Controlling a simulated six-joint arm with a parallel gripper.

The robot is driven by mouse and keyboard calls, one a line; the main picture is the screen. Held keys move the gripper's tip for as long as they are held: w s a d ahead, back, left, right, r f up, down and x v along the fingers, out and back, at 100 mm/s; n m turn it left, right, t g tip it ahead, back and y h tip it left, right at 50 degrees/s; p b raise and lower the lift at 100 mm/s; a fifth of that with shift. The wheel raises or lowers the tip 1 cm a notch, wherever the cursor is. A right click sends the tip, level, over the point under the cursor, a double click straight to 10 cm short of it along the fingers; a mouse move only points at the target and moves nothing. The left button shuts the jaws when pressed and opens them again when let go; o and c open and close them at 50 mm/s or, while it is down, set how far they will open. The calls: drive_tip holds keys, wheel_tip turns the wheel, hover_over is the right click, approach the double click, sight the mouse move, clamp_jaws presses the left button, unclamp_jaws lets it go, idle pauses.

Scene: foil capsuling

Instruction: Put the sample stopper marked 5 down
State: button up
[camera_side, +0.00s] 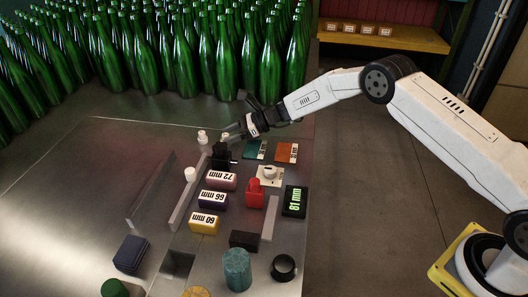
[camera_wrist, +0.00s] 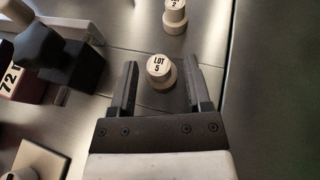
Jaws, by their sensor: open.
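The stopper marked LOT 5 (camera_wrist: 159,68) is a pale, stepped round piece, its label facing up in the wrist view. It stands between the fingertips of my gripper (camera_wrist: 158,85), which is open, with a gap showing on each side. The stopper appears to rest on the metal surface. In the side view my gripper (camera_side: 226,134) is low over the bench near its back right part, and I cannot make out this stopper there. A second pale stopper marked 2 (camera_wrist: 174,15) stands beyond the fingertips in the wrist view.
A black device (camera_side: 221,156) stands close to my gripper, with the 72 mm block (camera_side: 221,181) in front of it. Many green bottles (camera_side: 145,55) crowd the back. Bare metal lies farther left.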

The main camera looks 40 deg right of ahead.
drive_tip(key=shift+v, duration=3.1)
drive_tip(key=shift+r, duration=0.1)
drive_tip(key=shift+s, duration=0.1)
drive_tip(key=shift+s+n, duration=0.2)
drive_tip(key=shift+n, duration=0.1)
drive_tip(key=s+d+n+g+h, duration=0.1)
drive_tip(key=s+n+h, duration=0.1)
drive_tip(key=s, duration=0.3)
drive_tip(key=s+d+r+n+g+h, duration=0.1)
drive_tip(key=s+n+h, duration=0.1)
drive_tip(key=s+n, duration=0.2)
drive_tip(key=s+d+r+n+g+h, duration=0.1)
drive_tip(key=s+n+g+h, duration=0.1)
drive_tip(key=s, duration=0.4)
drive_tip(key=shift+s+r+n+h, duration=0.1)
drive_tip(key=shift+s+n+h, duration=0.2)
drive_tip(key=shift+n, duration=0.4)
drive_tip(key=s+d+r+n+h, duration=0.1)
drive_tip(key=s+d+n+h, duration=0.1)
drive_tip(key=s+n, duration=0.4)
drive_tip(key=s+d+r+n+h, duration=0.1)
drive_tip(key=s+d+n+h, duration=0.2)
drive_tip(key=s+n, duration=0.4)
drive_tip(key=s+d, duration=0.1)
drive_tip(key=s, duration=0.4)
drive_tip(key=shift+s+r+h, duration=0.15)
drive_tip(key=shift+s+h, duration=0.1)
drive_tip(key=shift+h, duration=0.05)
drive_tip(key=shift+o, duration=1.3)
